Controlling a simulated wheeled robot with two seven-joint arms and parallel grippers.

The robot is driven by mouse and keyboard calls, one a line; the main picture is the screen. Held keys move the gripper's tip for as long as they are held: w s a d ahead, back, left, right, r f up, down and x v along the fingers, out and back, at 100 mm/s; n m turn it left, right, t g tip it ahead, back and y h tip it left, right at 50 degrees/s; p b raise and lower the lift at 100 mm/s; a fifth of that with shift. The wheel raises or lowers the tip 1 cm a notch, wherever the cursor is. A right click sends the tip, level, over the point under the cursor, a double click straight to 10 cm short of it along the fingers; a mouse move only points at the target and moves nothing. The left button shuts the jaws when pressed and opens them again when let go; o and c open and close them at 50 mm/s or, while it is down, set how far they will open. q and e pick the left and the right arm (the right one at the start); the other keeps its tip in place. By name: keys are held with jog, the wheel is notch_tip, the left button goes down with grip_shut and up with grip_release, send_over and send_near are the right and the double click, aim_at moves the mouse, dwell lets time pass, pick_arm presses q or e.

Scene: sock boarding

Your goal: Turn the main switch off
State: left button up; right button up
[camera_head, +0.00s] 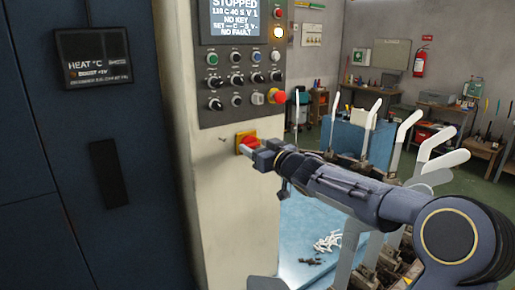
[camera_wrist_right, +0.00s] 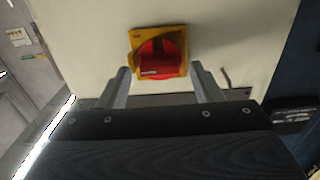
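The main switch (camera_head: 247,141) is a red rotary handle on a yellow plate, low on the cream cabinet front. In the right wrist view the switch (camera_wrist_right: 158,52) shows its red grip bar lying roughly crosswise. My right gripper (camera_head: 257,151) is right at the switch, partly covering it in the head view. In the wrist view the right gripper (camera_wrist_right: 160,72) is open, one finger on each side of the switch. I cannot tell whether the fingers touch the handle. The switch's markings are too small to read. My left gripper is not in view.
Above the switch is a control panel (camera_head: 224,75) with several knobs, a red button (camera_head: 278,97) and a lit screen (camera_head: 236,18) reading STOPPED. A blue cabinet door (camera_head: 100,130) stands at the left. Several upright boarding forms (camera_head: 405,126) stand at the right, behind my arm.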

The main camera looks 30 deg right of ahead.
jog(key=c, duration=0.9)
jog(key=shift+n, duration=0.4)
jog(key=n, duration=0.3)
jog(key=shift+a+n, duration=0.15)
jog(key=shift+n, duration=0.15)
jog(key=n+b, duration=0.1)
jog(key=n, duration=0.3)
jog(key=shift+a+f+n, duration=0.1)
jog(key=shift+f+n, duration=0.05)
jog(key=shift+n, duration=0.15)
jog(key=n+b, duration=0.1)
jog(key=n, duration=0.3)
jog(key=shift+f+b, duration=0.1)
jog(key=shift+b, duration=0.2)
jog(key=shift+f+n+b, duration=0.1)
jog(key=shift+n+b, duration=0.55)
jog(key=shift+n, duration=1.85)
jog(key=o, duration=1)
